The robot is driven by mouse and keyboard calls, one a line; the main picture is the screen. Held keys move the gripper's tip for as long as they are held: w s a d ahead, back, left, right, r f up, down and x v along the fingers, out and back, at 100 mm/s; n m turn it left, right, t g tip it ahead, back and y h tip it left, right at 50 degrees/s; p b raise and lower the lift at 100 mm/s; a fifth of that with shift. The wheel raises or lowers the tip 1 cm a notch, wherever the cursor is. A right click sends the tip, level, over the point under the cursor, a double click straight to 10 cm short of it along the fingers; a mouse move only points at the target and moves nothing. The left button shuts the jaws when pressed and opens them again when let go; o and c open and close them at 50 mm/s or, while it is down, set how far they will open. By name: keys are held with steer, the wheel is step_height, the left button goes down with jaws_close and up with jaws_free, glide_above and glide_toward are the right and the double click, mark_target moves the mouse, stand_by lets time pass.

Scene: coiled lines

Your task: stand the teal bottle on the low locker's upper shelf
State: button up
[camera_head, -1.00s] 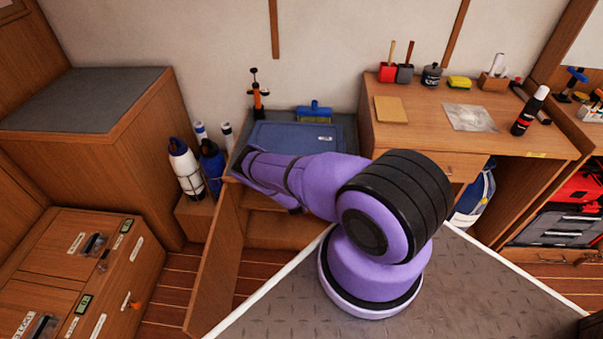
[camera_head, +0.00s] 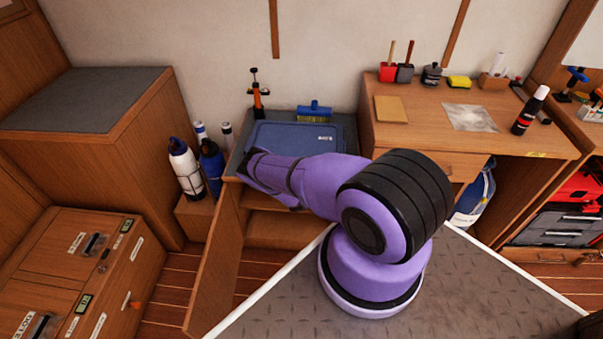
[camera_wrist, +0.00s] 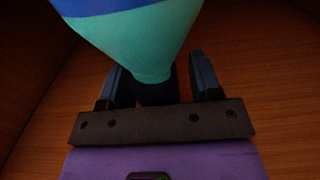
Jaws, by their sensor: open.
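The teal bottle (camera_wrist: 140,38) is in the wrist view, teal with a blue band and a dark narrow end. My gripper (camera_wrist: 157,68) is open, with one finger on each side of the bottle's narrow end. I cannot tell whether a finger touches it. The bottle's far end is out of frame. The low locker (camera_head: 348,128) stands at the back middle in the head view, its door (camera_head: 217,262) open. My arm reaches into its front, hiding the gripper and bottle there. Part of the upper shelf (camera_head: 262,201) shows below the arm.
A blue case (camera_head: 290,137), a green-and-blue brush (camera_head: 314,112) and an orange tool (camera_head: 258,100) sit on the locker's top. White (camera_head: 185,165) and blue (camera_head: 212,165) bottles stand left of it. A wooden desk (camera_head: 420,125) adjoins it on the right.

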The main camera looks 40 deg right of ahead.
steer(key=shift+r, duration=0.1)
steer(key=v, duration=1.2)
